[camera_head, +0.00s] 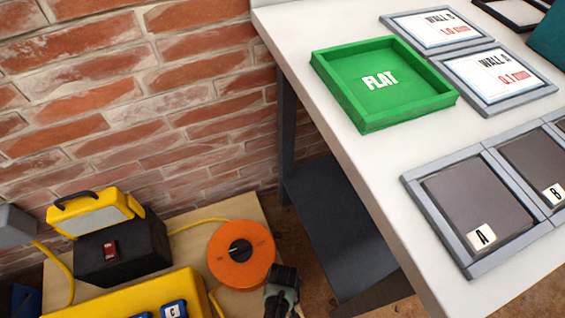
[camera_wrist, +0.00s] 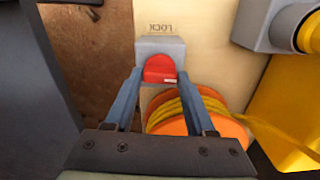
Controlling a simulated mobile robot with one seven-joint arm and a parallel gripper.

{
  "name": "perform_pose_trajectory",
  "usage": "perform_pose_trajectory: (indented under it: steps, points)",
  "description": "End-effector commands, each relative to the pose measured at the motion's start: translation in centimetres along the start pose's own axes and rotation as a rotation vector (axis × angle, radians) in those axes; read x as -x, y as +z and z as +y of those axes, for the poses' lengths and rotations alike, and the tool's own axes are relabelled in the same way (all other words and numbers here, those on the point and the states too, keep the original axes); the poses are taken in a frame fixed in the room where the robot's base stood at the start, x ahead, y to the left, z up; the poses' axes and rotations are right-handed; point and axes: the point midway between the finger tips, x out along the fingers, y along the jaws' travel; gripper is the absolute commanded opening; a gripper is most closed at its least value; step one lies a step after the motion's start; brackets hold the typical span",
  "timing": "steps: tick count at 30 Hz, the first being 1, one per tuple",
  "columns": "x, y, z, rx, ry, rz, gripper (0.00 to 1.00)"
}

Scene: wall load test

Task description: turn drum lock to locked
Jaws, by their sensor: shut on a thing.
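The drum lock is a grey block (camera_wrist: 160,47) with a red knob (camera_wrist: 160,68), under the upside-down word LOCK on a wooden board, in the wrist view. My gripper (camera_wrist: 160,77) has its two blue-grey fingers shut on the red knob, one on each side. The orange drum (camera_wrist: 208,124) with yellow cable wound on it lies just below and right of the lock. In the head view, the orange drum (camera_head: 241,252) sits on the wooden board, with my gripper (camera_head: 283,278) at its lower right. The lock itself is hidden there.
A yellow work lamp (camera_head: 92,214), a black box with a red switch (camera_head: 112,250) and a yellow case (camera_head: 130,302) crowd the board (camera_head: 203,212) left of the drum. The white table (camera_head: 350,165) stands at right, holding a green FLAT tray (camera_head: 433,96).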

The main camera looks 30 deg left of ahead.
Motion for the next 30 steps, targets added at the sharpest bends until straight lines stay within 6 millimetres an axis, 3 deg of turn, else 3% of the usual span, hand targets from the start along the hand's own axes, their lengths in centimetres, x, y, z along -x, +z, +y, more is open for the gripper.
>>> perform_pose_trajectory:
  steps: [22, 23, 27, 30]
  points:
    - [-0.07, 0.05, -0.04, 0.090, 0.000, -0.001, 0.00]
    - [-0.07, 0.05, -0.04, 0.090, 0.000, -0.001, 0.58]
    - [-0.05, 0.04, -0.03, 0.089, 0.000, -0.001, 0.84]
    - [-0.04, 0.03, -0.02, 0.088, 0.000, 0.000, 0.85]
